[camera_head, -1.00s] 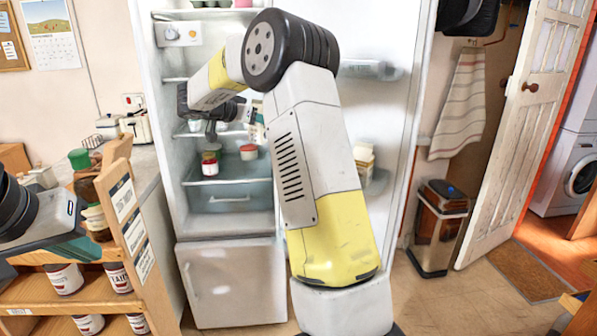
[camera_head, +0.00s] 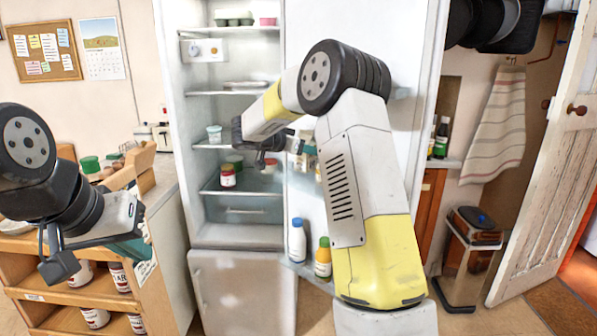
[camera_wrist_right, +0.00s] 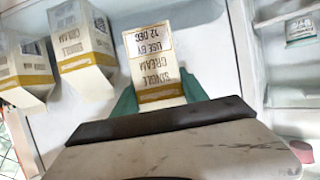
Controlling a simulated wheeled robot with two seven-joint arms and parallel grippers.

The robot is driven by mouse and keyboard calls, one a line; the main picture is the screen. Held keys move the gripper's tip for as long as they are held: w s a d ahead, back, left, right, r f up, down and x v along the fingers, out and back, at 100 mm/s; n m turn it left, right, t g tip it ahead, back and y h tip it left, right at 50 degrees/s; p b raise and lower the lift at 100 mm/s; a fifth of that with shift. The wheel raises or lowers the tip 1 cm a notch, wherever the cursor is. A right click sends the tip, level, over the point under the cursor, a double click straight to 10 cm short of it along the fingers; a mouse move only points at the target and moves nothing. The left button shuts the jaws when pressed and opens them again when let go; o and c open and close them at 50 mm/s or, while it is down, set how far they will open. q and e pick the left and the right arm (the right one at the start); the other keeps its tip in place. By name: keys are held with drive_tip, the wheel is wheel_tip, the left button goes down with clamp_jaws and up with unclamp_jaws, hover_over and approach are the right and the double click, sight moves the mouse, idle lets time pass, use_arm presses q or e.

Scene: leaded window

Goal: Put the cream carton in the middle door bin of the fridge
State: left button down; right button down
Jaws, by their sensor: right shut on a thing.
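The cream carton (camera_wrist_right: 160,60), white with a yellow-brown band and its print upside down, is between the green fingers of my right gripper (camera_wrist_right: 158,98) in the right wrist view. The gripper is shut on it. In the head view my right arm reaches into the open fridge (camera_head: 238,235); its gripper (camera_head: 268,160) is small and partly hidden there. Two similar cartons (camera_wrist_right: 82,45) (camera_wrist_right: 22,68) stand left of the held one, apart from it, by the fridge door (camera_head: 405,130). My left gripper (camera_head: 132,250) is beside the wooden rack; its finger gap is not clear.
A red-lidded jar (camera_head: 228,176) and a pale tub (camera_head: 214,134) stand on fridge shelves. A white bottle (camera_head: 297,242) and an orange bottle (camera_head: 323,260) stand low in the door. The wooden rack (camera_head: 60,290) with several jars is at left, and a bin (camera_head: 470,255) stands at right.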

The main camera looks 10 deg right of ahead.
sight(300, 163)
drive_tip(key=shift+f, duration=2.65)
drive_tip(key=shift+f, duration=0.1)
drive_tip(key=c, duration=0.6)
unclamp_jaws()
